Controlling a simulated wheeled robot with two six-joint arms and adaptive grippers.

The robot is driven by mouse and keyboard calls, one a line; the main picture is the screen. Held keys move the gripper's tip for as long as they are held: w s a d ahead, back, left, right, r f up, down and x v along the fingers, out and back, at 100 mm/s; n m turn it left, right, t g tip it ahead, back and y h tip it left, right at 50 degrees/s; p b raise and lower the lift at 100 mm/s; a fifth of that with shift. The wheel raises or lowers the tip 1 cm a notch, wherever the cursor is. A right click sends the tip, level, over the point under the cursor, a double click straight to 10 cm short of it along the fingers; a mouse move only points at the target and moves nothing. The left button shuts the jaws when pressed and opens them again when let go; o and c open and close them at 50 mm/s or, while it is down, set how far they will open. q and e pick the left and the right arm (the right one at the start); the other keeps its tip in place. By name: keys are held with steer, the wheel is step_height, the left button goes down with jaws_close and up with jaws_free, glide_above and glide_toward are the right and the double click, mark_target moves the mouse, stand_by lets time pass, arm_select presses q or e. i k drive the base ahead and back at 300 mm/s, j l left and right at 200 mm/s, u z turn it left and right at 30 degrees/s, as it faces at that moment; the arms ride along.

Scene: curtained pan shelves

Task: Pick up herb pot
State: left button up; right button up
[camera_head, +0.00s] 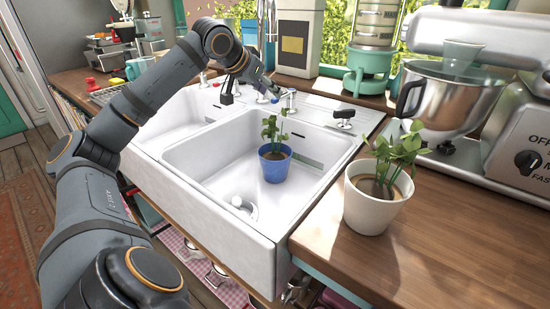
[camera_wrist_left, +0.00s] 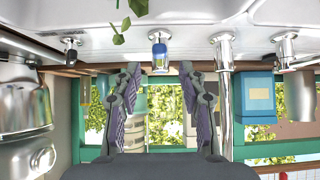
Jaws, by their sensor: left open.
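A blue pot with a green herb (camera_head: 275,168) stands upright in the right basin of the white sink (camera_head: 240,245). A second leafy plant in a white pot (camera_head: 370,208) stands on the wooden counter to the right. My left gripper (camera_head: 274,91) is behind and above the blue pot, near the taps, and apart from it. In the left wrist view, the fingers of my left gripper (camera_wrist_left: 160,72) are spread with nothing between them. A few green leaves (camera_wrist_left: 136,7) show at that view's top edge; their pot is out of frame. My right gripper is not in view.
A chrome faucet (camera_head: 268,30) and tap handles stand behind the sink. A blue-topped tap (camera_wrist_left: 158,50) shows beyond my fingers. A stand mixer (camera_head: 460,90) and a teal appliance (camera_head: 370,67) crowd the back right. The wooden counter (camera_head: 450,260) is clear at front right.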

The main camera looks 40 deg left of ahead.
mark_target(274, 158)
steer(key=k+l, duration=0.1)
steer(key=k, duration=0.65)
steer(key=k+l, duration=0.15)
steer(key=k, duration=0.6)
